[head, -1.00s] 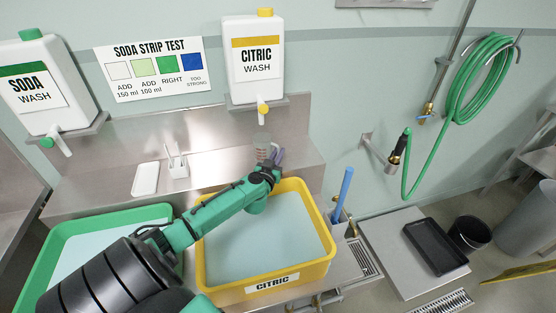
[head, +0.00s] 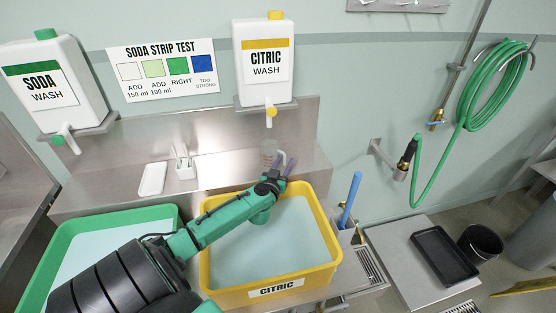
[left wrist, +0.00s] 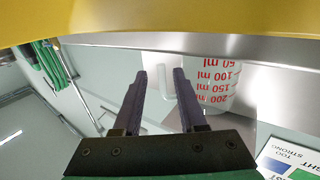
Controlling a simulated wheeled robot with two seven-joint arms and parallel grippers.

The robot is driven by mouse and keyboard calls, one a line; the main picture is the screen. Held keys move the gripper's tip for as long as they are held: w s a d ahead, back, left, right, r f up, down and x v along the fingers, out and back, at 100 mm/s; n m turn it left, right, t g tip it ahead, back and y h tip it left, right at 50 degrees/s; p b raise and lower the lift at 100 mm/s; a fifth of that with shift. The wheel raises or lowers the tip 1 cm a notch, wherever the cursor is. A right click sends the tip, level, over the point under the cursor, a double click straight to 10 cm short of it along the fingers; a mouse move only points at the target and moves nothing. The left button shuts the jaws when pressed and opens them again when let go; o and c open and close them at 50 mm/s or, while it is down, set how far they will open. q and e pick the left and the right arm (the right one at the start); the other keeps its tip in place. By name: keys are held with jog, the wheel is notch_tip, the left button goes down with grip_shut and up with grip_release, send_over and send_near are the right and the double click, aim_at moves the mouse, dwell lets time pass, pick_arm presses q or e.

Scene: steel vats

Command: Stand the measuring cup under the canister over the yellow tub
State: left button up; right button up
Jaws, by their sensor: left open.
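The clear measuring cup (head: 268,151) stands on the steel ledge behind the yellow tub (head: 334,243), below the spigot of the CITRIC canister (head: 264,86). Its red ml marks show in the left wrist view (left wrist: 213,82), upside down, with the pale handle between my finger lines. My left gripper (head: 284,162) is open at the cup's right side, fingers around or just short of the handle; I cannot tell if they touch it. The fingers also show in the left wrist view (left wrist: 159,74). The yellow tub holds pale liquid, and my left arm crosses its left part. My right gripper is out of view.
A green tub (head: 160,212) lies at the left, partly behind my arm. A white tray (head: 152,178) and a small white holder (head: 184,167) stand on the ledge left of the cup. A blue-handled tool (head: 351,197) rises right of the yellow tub.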

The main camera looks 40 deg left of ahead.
pick_arm(q)
jog(key=v, duration=1)
jog(key=shift+s+d+p, duration=0.15)
jog(key=shift+s+p, duration=0.25)
